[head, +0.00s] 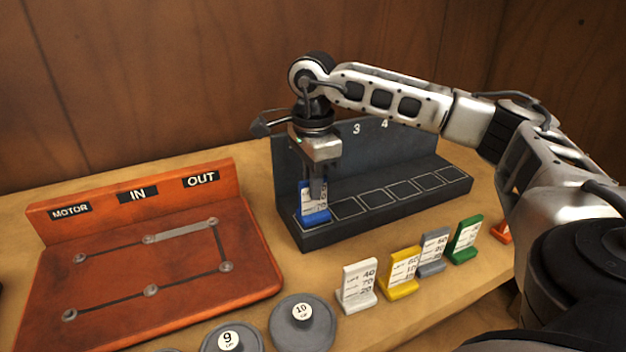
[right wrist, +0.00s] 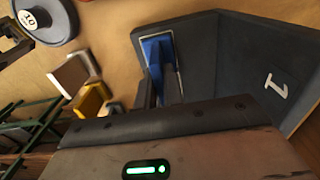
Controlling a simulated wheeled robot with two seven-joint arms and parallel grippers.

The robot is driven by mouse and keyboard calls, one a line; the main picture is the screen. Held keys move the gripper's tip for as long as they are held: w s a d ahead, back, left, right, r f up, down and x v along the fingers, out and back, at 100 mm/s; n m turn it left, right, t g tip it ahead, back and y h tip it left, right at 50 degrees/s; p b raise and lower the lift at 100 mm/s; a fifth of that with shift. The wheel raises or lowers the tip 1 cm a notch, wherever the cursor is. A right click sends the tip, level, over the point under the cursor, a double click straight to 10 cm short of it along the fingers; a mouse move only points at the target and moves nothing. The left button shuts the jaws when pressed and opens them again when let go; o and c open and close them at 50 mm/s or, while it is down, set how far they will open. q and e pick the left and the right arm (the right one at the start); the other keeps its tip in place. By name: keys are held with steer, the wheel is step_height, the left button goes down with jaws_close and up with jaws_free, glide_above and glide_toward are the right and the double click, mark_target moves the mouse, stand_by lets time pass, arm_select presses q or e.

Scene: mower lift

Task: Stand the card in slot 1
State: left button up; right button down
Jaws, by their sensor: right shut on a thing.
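The blue card (head: 315,215) is upright at the left end of the dark rack (head: 390,218), its foot over the leftmost outlined slot. My right gripper (head: 316,188) points down from above and is shut on the card's upper part, hiding some of its print. In the right wrist view the blue card (right wrist: 157,52) lies within the white slot outline, beside the panel marked 1 (right wrist: 277,86). I cannot tell whether its foot rests fully on the rack floor.
The other outlined slots (head: 404,191) look empty. White (head: 358,286), yellow (head: 400,273), grey (head: 432,254) and green (head: 465,240) cards stand in front of the rack. A red-orange board (head: 160,265) lies left. Round grey weights (head: 302,325) sit at the front.

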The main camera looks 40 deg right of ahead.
steer(key=shift+f, duration=0.1)
steer(key=shift+f, duration=0.15)
steer(key=c, duration=1.5)
jaws_free()
step_height(320, 180, up, 12)
steer(key=shift+r+p, duration=0.25)
steer(key=shift+p, duration=0.3)
